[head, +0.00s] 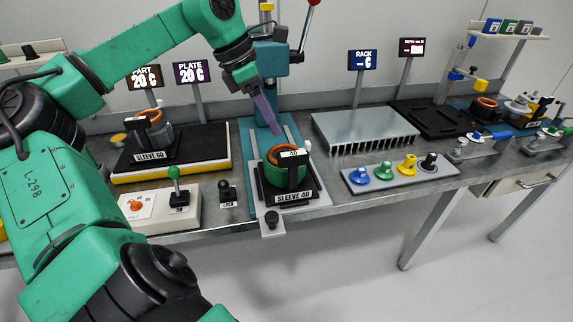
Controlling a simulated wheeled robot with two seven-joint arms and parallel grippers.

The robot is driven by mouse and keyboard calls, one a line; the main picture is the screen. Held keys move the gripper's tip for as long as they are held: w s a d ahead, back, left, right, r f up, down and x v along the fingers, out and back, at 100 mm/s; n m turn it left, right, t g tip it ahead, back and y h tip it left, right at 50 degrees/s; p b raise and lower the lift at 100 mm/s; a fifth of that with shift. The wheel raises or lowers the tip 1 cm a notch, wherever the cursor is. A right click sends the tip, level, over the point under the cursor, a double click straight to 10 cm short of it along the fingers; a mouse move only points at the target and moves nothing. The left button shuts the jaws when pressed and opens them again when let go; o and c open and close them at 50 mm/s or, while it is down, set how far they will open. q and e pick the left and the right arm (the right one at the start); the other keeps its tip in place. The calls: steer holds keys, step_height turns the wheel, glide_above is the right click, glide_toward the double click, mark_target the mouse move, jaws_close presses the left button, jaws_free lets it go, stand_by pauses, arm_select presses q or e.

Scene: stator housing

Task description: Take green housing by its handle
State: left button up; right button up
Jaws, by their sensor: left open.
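The green housing (272,175) sits on the black base marked SLEEVE 40 (291,199), under the blue press. An orange-brown ring shows inside its top. A black handle (293,175) stands at its front right, with a white tag reading 40 above. My left gripper (272,129) reaches in from the upper left with its purple fingers pointing down. It is open and empty, above and behind the housing, apart from it. The gap between its fingers is hard to see from this side. My right gripper is not in view.
The press column (272,70) with its red-knobbed lever stands close behind my left gripper. The SLEEVE 60 stand (170,165) with another housing is at left. A finned rack (365,130) and a tray of coloured knobs (400,174) lie to the right.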

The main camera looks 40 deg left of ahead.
mark_target(293, 153)
arm_select(q)
steer(key=x, duration=0.4)
steer(key=p+x, duration=0.1)
steer(key=x, duration=0.1)
steer(key=shift+d, duration=0.45)
steer(key=p+x, duration=0.2)
steer(key=x, duration=0.1)
steer(key=shift+w+f+p, duration=0.2)
steer(key=shift+p, duration=0.1)
steer(key=shift+x, duration=1.15)
steer(key=shift+w+f, duration=0.1)
steer(key=shift+f, duration=0.2)
jaws_close()
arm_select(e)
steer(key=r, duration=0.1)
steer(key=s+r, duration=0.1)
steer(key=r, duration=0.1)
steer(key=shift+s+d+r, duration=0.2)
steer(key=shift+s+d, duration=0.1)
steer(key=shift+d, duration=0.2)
arm_select(q)
steer(key=shift+w+r, duration=0.1)
steer(key=shift+r, duration=0.05)
